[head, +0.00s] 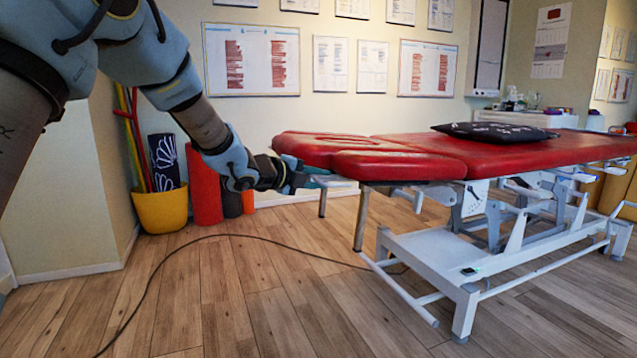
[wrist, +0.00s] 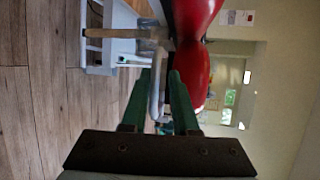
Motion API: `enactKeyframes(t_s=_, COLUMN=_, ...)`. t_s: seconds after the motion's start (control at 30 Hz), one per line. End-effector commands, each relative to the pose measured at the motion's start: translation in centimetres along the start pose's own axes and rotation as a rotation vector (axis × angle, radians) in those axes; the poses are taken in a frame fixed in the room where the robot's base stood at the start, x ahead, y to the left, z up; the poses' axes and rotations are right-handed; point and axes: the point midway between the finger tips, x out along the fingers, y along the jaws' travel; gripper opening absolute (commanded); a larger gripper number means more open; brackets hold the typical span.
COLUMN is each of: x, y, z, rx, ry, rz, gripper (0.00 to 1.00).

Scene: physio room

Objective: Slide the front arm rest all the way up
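The treatment table has red padding (head: 500,155) on a white frame. Its front arm rest (head: 398,165) is the near red pad at the left end, and it lies low beside the head section. A metal post (head: 361,218) hangs down below it. My gripper (head: 322,181) is at the left end of the pad, level with its underside. In the wrist view my green fingers (wrist: 160,76) are apart, with a pale grey bar (wrist: 155,92) between them. The red pad (wrist: 193,65) is just right of the fingers. Contact with the bar cannot be told.
A black cushion (head: 493,132) lies on the table. A yellow pot (head: 161,208) and red rolls (head: 203,186) stand by the wall behind my arm. A dark cable (head: 150,285) crosses the wooden floor. The floor in front is otherwise clear.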

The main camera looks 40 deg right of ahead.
Motion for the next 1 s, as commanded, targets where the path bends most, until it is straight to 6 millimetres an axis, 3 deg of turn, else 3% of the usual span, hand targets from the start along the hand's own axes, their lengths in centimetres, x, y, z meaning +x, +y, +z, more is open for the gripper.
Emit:
enactKeyframes(t_s=0.17, x=0.0, y=0.0, z=0.1, rx=0.000, ry=-0.001, rz=0.000, gripper=0.42)
enactKeyframes(t_s=0.53, x=-0.8, y=0.1, z=0.1, rx=0.000, ry=-0.001, rz=0.003, gripper=0.43)
enactKeyframes(t_s=1.0, x=-9.2, y=0.0, z=0.1, rx=-0.001, ry=-0.002, rz=0.003, gripper=0.43)
